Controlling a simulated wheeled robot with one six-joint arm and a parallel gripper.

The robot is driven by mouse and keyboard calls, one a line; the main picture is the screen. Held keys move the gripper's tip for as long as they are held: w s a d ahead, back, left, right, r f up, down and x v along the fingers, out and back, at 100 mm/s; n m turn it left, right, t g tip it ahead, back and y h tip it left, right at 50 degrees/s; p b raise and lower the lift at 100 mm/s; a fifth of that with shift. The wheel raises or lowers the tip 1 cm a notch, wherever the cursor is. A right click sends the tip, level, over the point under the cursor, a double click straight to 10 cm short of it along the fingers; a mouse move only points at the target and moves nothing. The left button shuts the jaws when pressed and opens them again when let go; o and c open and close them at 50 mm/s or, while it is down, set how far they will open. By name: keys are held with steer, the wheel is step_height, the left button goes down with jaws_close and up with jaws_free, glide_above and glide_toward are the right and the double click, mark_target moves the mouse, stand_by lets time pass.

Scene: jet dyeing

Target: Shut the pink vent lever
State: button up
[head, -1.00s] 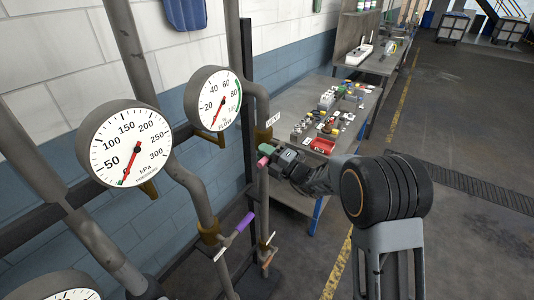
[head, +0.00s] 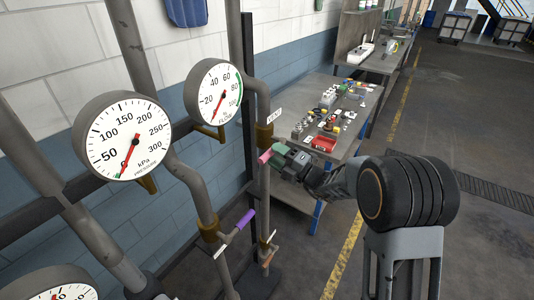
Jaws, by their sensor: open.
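The pink vent lever (head: 265,157) shows as a short pink grip beside the pipe below the flow gauge. A tag (head: 273,115) that appears to read VENT hangs just above it on the brass fitting (head: 264,134). My gripper (head: 277,156) is open at the lever, with its green-tipped jaws right beside the pink grip. Whether the jaws touch or straddle the grip cannot be told. The rest of the lever is hidden behind the jaws.
A purple lever (head: 245,219) and an orange-brown lever (head: 267,258) sit lower on the pipes. The pressure gauge (head: 122,136) and flow gauge (head: 215,92) stand to the left. A workbench (head: 352,101) with small parts and a red tray (head: 323,144) stands behind my arm.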

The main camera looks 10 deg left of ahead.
steer(key=b+v, duration=0.2)
steer(key=v, duration=0.7)
steer(key=shift+d, duration=0.25)
steer(key=shift+s+f, duration=0.1)
